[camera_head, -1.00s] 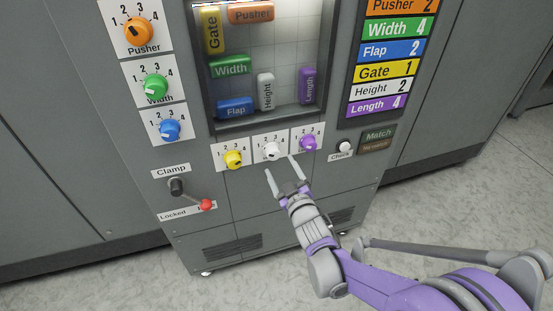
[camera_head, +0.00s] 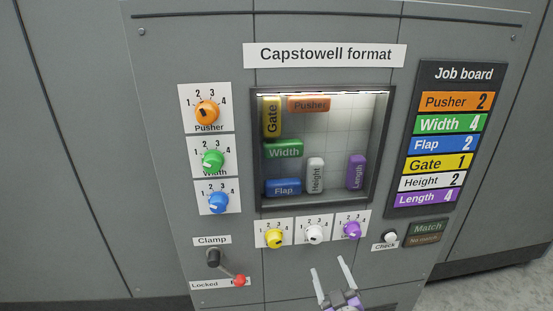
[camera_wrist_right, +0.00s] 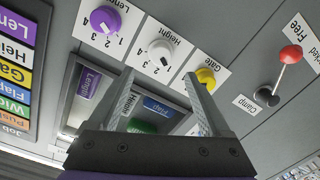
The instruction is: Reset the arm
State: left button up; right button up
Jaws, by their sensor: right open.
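My right gripper (camera_head: 328,266) is at the bottom of the head view, open and empty, below the row of three small dials. Its two fingers also show spread apart in the right wrist view (camera_wrist_right: 159,78), with nothing between them. The nearest dial in the head view is the white Height dial (camera_head: 314,234), just above the fingertips and apart from them. The yellow Gate dial (camera_head: 273,238) and purple Length dial (camera_head: 351,230) sit either side of it. Most of my right arm is outside the head view. My left gripper is not in view.
A clamp lever with a red ball (camera_head: 239,281) sticks out at lower left. Orange (camera_head: 207,112), green (camera_head: 212,160) and blue (camera_head: 218,203) dials line the left side. A window (camera_head: 385,140) shows labelled blocks. The job board (camera_head: 463,75) and Check button (camera_head: 391,238) are at right.

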jog(key=s+f+m+g, duration=0.2)
jog(key=s+f+g, duration=0.15)
jog(key=s, duration=0.55)
jog(key=s+f+m+g, duration=0.25)
jog(key=s+g, duration=0.25)
jog(key=s, duration=0.4)
jog(key=s+f+m+g, duration=0.1)
jog(key=s+f+g, duration=0.3)
jog(key=s, duration=0.4)
pick_arm(q)
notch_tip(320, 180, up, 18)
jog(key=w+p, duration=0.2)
jog(key=p, duration=1.4)
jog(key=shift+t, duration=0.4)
pick_arm(e)
notch_tip(320, 180, up, 18)
jog(key=w, duration=0.1)
jog(key=shift+w+a+h, duration=0.25)
jog(key=shift+w+h, duration=0.05)
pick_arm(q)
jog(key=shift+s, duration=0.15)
pick_arm(e)
jog(key=shift+s+t, duration=0.15)
jog(key=shift+t, duration=0.1)
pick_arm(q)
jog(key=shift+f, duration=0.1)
